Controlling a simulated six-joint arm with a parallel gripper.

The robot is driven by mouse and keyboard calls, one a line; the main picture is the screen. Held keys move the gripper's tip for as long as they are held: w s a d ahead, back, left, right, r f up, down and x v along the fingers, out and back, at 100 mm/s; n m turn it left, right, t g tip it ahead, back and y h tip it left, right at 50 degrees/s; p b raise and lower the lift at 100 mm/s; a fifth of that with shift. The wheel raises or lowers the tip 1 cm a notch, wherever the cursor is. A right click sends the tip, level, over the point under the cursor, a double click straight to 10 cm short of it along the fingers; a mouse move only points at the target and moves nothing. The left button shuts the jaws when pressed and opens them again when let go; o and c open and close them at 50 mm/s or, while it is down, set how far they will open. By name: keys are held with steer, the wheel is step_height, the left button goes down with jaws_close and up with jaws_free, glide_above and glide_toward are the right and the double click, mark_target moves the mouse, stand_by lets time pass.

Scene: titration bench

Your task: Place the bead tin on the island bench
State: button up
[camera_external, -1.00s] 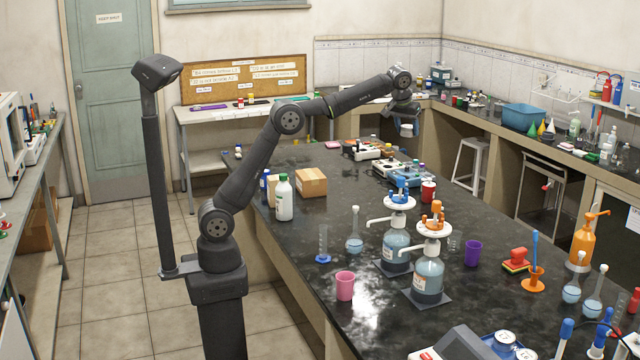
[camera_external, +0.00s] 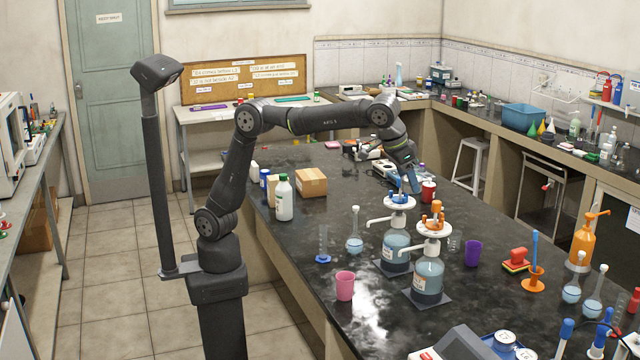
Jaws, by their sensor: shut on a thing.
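My gripper (camera_external: 412,184) points down over the island bench (camera_external: 330,235), behind the blue-topped bottle dispenser and just left of a red can. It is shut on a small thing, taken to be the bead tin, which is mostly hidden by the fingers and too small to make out. I cannot tell whether the held thing touches the bench top. The red can (camera_external: 428,192) stands upright on the bench beside the gripper.
The blue-topped dispenser (camera_external: 397,240) and orange-topped dispenser (camera_external: 430,270) stand close in front. A cardboard box (camera_external: 311,182) and white bottle (camera_external: 284,198) stand to the left. Small instruments (camera_external: 380,168) lie behind. Bare bench top shows between the box and the dispensers.

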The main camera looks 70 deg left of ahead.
steer(key=s+d+m, duration=0.1)
steer(key=s+d, duration=0.2)
steer(key=s, duration=0.5)
steer(key=s+d+f+m+h, duration=0.1)
steer(key=s+d+m, duration=0.1)
steer(key=s+d, duration=0.35)
steer(key=s+d+m, duration=0.1)
steer(key=s+d, duration=0.1)
steer(key=s, duration=0.8)
glide_above(385, 334)
steer(key=s, duration=0.1)
steer(key=f, duration=3.2)
steer(key=shift+s+a+f, duration=0.2)
steer(key=shift+a+f, duration=0.05)
steer(key=shift+f, duration=0.05)
steer(key=shift+w+f, duration=0.15)
steer(key=shift+f, duration=1.9)
steer(key=shift+f, duration=0.15)
steer(key=o, duration=1)
